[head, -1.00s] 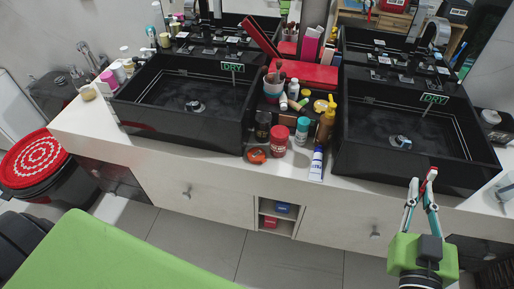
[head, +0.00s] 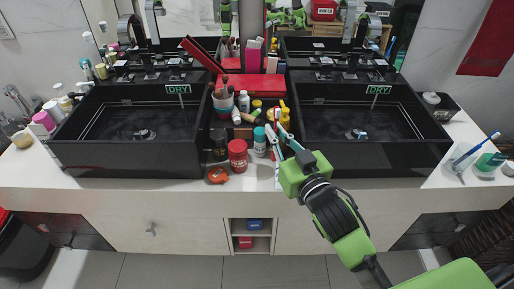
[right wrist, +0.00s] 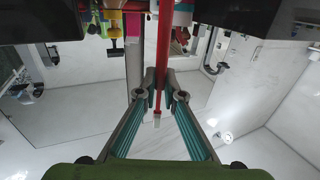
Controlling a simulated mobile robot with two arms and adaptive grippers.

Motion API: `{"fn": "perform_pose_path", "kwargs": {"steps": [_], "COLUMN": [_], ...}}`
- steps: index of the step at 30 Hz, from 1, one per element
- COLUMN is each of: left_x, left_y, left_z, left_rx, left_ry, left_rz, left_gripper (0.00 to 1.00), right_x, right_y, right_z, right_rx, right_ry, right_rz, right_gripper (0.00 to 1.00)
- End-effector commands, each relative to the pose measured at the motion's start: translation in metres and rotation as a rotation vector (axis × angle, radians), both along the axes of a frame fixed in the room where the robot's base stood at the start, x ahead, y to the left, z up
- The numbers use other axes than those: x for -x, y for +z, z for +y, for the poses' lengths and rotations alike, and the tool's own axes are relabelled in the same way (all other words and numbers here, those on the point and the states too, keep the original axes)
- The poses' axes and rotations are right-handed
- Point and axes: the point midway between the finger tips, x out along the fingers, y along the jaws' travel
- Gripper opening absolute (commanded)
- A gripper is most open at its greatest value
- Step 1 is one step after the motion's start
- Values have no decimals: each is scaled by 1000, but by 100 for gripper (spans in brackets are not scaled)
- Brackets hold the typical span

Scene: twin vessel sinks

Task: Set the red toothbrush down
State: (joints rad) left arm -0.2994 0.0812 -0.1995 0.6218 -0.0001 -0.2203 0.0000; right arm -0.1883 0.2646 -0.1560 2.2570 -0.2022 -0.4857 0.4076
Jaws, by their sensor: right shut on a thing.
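My right gripper (head: 276,137) is over the counter strip between the two sinks, beside the bottles there. In the right wrist view its two fingers (right wrist: 163,88) are closed on the red toothbrush (right wrist: 163,55), a thin red stick running up from between the fingertips. In the head view only a small bit of red shows at the fingertips; most of the brush is hidden or too small to make out. I cannot tell whether it touches anything. My left gripper is not in view.
The white counter (head: 190,195) is crowded between the left sink (head: 85,160) and right sink (head: 390,160). A red jar (head: 238,155), a teal-capped bottle (head: 260,142) and an orange item (head: 217,175) stand near the gripper. A cup (head: 488,165) stands far right.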

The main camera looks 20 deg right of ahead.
Motion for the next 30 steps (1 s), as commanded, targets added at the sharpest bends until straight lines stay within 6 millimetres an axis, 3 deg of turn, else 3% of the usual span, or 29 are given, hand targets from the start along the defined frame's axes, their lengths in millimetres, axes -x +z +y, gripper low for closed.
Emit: {"fn": "perform_pose_path", "kwargs": {"steps": [4, 6, 12, 17, 24, 30], "left_x": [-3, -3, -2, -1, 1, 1], "left_y": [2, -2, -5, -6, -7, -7], "left_z": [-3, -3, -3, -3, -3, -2], "left_rx": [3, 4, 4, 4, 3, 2], "left_ry": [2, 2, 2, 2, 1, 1], "left_rz": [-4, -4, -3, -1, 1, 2], "left_gripper": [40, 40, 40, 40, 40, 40], "right_x": [-37, -47, -70, -77, -80, -80], "right_y": [-15, -34, -62, -70, -101, -105], "right_z": [8, 9, 14, 16, 17, 17], "right_rx": [0, 0, 0, 0, -1, 0], "right_ry": [-1, -2, -1, -2, 0, 1], "right_rz": [0, 4, 1, 0, 3, -1], "right_gripper": [0, 0, 0, 0, 0, 0]}}
